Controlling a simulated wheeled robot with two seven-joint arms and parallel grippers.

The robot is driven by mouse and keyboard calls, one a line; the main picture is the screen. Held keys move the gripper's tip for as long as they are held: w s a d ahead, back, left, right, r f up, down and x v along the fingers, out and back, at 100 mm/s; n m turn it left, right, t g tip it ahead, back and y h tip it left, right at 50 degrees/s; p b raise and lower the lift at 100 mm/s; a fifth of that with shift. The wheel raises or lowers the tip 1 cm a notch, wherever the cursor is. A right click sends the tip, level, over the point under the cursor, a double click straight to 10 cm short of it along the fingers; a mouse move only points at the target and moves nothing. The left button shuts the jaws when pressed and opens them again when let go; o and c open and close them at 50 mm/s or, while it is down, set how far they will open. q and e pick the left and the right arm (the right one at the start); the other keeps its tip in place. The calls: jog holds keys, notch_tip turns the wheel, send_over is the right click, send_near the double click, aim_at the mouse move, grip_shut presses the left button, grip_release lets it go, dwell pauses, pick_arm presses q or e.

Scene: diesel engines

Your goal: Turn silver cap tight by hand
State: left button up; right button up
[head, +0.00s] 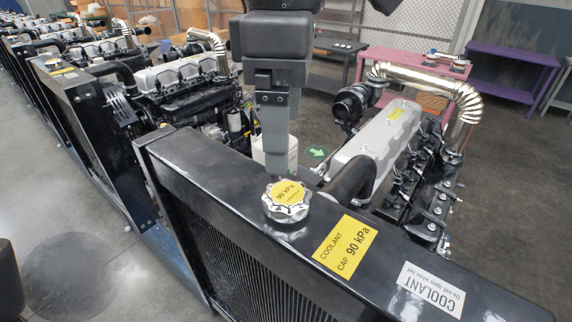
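The silver cap (287,201) is a ridged round cap with a yellow 90 kPa label on top. It sits on the black top tank of the nearest radiator (390,262). My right gripper (277,172) comes down from the top of the head view with its fingers pointing down. Its grey fingertips end at the cap's far edge in the picture. The fingers line up in this view, so their gap is hidden. I cannot tell whether they touch the cap.
A yellow coolant cap label (345,247) and a white coolant label (431,289) lie on the tank. An engine with a silver cover (377,140) and a shiny bent pipe (440,84) stands behind. More engines line the left. A purple bench (513,55) stands back right.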

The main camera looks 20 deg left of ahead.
aim_at(287, 193)
pick_arm(q)
jog(key=shift+w+f, duration=0.85)
jog(key=shift+f, duration=1.1)
jog(key=f, duration=0.3)
jog(key=shift+s+f, duration=0.1)
jog(key=shift+s, duration=0.3)
jog(key=shift+w+f+b, duration=0.2)
jog(key=shift+f+b, duration=0.3)
jog(key=shift+f, duration=0.75)
jog(key=shift+s+r, duration=0.15)
jog(key=shift+r, duration=0.05)
jog(key=shift+p, duration=0.3)
pick_arm(e)
jog(key=shift+w+a+f, duration=0.1)
jog(key=shift+w+f, duration=0.05)
jog(key=shift+w, duration=0.5)
jog(key=shift+w+f, duration=0.1)
jog(key=shift+w, duration=0.5)
pick_arm(q)
jog(key=shift+f, duration=0.15)
jog(key=c, duration=1.4)
